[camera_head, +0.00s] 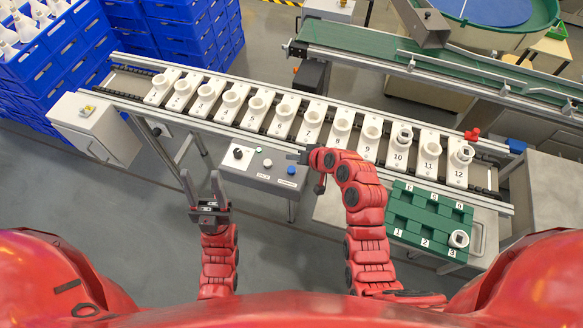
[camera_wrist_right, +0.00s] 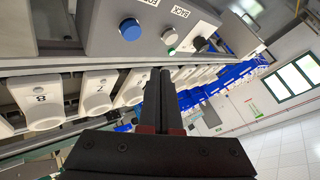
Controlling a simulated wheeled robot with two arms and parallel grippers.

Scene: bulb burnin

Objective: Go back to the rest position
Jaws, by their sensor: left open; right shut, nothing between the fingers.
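My left gripper (camera_head: 203,180) is open and empty over the grey floor, in front of the conveyor at the left. My right gripper (camera_head: 304,156) is shut with nothing between its fingers, near the right end of the grey control box (camera_head: 262,170). In the right wrist view my closed black fingers (camera_wrist_right: 161,75) point toward the box and the conveyor. The box carries a black knob (camera_head: 238,153), a white button (camera_head: 267,163) and a blue button (camera_head: 291,170). The blue button also shows in the right wrist view (camera_wrist_right: 130,30); the fingers appear apart from it.
A conveyor (camera_head: 140,101) bears a row of numbered white socket plates; plates 10 and 12 hold grey-topped pieces. A green numbered tray (camera_head: 412,213) at the right holds one white piece (camera_head: 458,240) by number 3. Blue crates (camera_head: 195,40) stand at the back left. Floor at left is clear.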

